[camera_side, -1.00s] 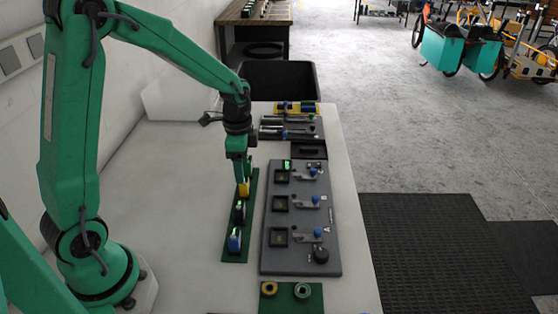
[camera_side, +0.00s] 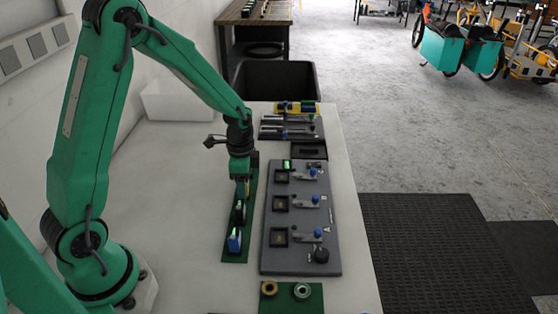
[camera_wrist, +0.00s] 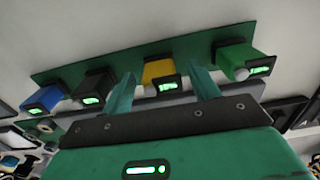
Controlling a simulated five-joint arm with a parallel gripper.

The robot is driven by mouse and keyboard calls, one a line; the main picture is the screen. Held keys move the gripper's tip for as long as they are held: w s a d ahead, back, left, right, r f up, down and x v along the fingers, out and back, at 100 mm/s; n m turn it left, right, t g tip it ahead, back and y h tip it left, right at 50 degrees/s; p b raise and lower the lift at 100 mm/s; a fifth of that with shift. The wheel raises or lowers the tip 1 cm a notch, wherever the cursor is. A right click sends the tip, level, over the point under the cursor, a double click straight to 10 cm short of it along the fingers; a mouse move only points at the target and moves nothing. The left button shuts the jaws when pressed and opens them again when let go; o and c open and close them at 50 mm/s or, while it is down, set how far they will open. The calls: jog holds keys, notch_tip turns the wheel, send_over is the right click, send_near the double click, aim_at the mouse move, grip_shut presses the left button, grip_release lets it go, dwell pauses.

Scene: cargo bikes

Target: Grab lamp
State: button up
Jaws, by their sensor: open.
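Several small lamps stand in a row on a dark green strip (camera_wrist: 110,66): blue (camera_wrist: 42,99), black (camera_wrist: 95,87), yellow (camera_wrist: 159,76) and green (camera_wrist: 243,62), each with a lit green panel. My gripper (camera_wrist: 163,90) is open, with one finger on each side of the yellow lamp in the wrist view; I cannot tell whether they touch it. In the side view my gripper (camera_side: 241,180) is low over the strip's far part and covers most of the yellow lamp. The blue lamp (camera_side: 234,240) and black lamp (camera_side: 239,212) stand nearer the camera.
A grey board (camera_side: 285,255) with square sockets, levers and blue knobs lies just right of the strip. A green plate with two rings (camera_side: 302,290) is at the front. Tools in trays (camera_side: 290,132) and a black bin (camera_side: 280,82) are behind.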

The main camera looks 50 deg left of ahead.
jog(key=shift+f, duration=0.2)
jog(key=shift+c, duration=0.2)
jog(key=c, duration=1.1)
jog(key=shift+o, duration=0.2)
jog(key=shift+r, duration=0.1)
jog(key=shift+r, duration=0.75)
notch_tip(320, 180, up, 2)
jog(key=shift+w+r, duration=0.1)
jog(key=s+d+r, duration=0.4)
jog(key=d+r, duration=0.3)
jog(key=d, duration=0.3)
jog(key=shift+s+d, duration=0.3)
jog(key=shift+d, duration=0.1)
